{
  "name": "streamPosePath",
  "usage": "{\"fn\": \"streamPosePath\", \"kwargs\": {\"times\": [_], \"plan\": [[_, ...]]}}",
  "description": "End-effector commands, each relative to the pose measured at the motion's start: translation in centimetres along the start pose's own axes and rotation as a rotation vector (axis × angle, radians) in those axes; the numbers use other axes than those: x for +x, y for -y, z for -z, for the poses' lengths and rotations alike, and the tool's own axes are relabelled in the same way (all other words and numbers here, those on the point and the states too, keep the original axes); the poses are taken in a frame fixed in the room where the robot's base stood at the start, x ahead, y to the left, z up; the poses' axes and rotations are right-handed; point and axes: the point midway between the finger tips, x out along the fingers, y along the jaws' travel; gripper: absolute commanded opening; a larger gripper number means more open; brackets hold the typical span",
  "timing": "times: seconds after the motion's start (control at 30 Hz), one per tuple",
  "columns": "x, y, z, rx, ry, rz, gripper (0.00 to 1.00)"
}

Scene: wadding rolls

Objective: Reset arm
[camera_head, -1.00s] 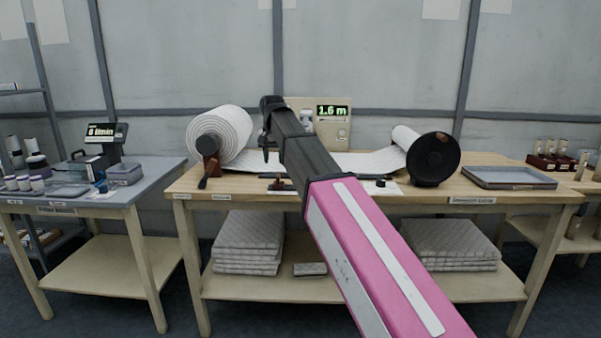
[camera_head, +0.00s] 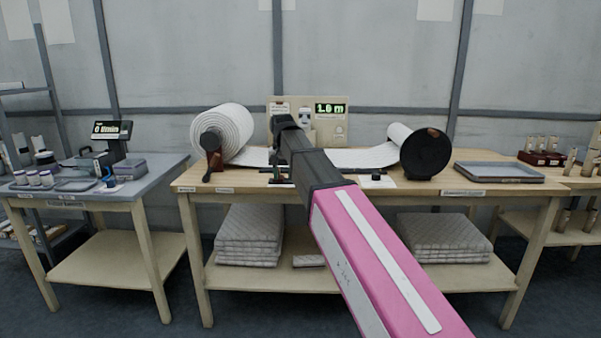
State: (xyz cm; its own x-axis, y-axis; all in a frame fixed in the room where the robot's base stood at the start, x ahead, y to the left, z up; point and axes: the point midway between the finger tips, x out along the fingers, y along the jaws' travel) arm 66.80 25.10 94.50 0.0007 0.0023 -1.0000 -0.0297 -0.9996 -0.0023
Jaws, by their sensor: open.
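My arm reaches forward from the lower right, with a pink link and a dark end. My gripper (camera_head: 276,138) is at its far end, in front of the board behind the wooden bench (camera_head: 390,201). It is small and dark here, open, with nothing seen in it. A thick white wadding roll (camera_head: 224,134) is on a dark stand at the bench's left. A white strip (camera_head: 352,159) runs across the bench to a dark round reel (camera_head: 426,154) at right. My arm hides part of the strip and bench middle.
A grey-topped table (camera_head: 135,188) with a scale display (camera_head: 110,130) and jars stands at left. A shallow grey tray (camera_head: 498,173) lies on the bench's right. Folded grey pads (camera_head: 248,236) are on the lower shelf. A lit green display (camera_head: 330,108) is on the back board.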

Motion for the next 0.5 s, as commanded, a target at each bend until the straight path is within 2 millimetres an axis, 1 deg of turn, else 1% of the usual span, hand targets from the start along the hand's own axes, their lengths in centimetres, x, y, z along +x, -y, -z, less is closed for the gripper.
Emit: {"fn": "streamPosePath", "kwargs": {"times": [0.03, 0.17, 0.23, 0.37, 0.4, 0.5], "plan": [[1.2, -0.7, -0.3, 0.001, 0.001, -0.001, 0.4], [4.4, -2.6, -0.6, 0.0, 0.002, -0.001, 0.4], [6.5, -3.9, -0.9, -0.001, 0.002, -0.001, 0.4], [11.4, -7.1, -2.0, -0.003, 0.003, -0.002, 0.4], [13.0, -8.1, -2.4, -0.004, 0.004, -0.002, 0.4], [16.6, -10.5, -3.6, -0.007, 0.002, -0.001, 0.4]]}}
